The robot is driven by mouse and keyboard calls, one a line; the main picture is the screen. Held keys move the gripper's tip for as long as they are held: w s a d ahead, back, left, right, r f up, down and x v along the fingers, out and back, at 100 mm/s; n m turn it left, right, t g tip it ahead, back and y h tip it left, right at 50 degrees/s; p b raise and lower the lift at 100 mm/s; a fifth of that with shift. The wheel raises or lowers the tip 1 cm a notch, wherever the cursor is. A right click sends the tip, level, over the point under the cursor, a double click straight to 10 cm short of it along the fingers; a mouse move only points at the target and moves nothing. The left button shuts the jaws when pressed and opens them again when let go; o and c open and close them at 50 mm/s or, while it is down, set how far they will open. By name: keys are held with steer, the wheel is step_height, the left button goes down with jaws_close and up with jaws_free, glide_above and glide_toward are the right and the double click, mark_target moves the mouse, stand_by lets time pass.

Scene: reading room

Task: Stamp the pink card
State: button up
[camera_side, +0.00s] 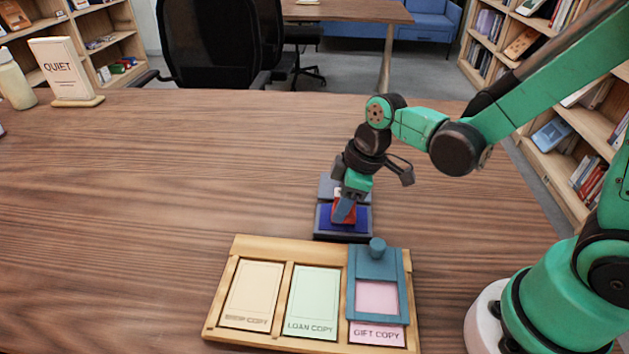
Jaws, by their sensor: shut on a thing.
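The pink card (377,298), marked GIFT COPY, lies in the right slot of a wooden tray (250,245). A teal frame (395,262) with a round knob lies over the card, and the card's pink shows through its window and below it. My gripper (345,210) points down at the dark-cased blue ink pad (361,222) behind the tray. It is shut on a small red stamp (338,213), which is partly hidden by the fingers. The stamp is at or just above the pad; I cannot tell if they touch.
A cream card (250,292) and a green LOAN COPY card (313,300) fill the left and middle slots. A QUIET sign (62,68) and a pale bottle (14,82) stand far left. The table between is clear.

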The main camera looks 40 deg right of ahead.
stand_by(0.3)
steer(key=shift+r, duration=3.5)
steer(key=s+a+n+g, duration=0.2)
steer(key=s+a+n, duration=0.1)
steer(key=s+n, duration=0.5)
steer(key=s+a+n+g, duration=0.25)
steer(key=s+n, duration=0.35)
steer(key=n, duration=0.4)
steer(key=shift+w+a+f, duration=0.1)
steer(key=shift+a+f, duration=0.1)
steer(key=shift+f, duration=1.3)
steer(key=shift+w+a+f, duration=0.1)
steer(key=shift+a+f, duration=0.05)
steer(key=shift+f, duration=1.3)
steer(key=shift+f, duration=0.5)
step_height(320, 180, up, 7)
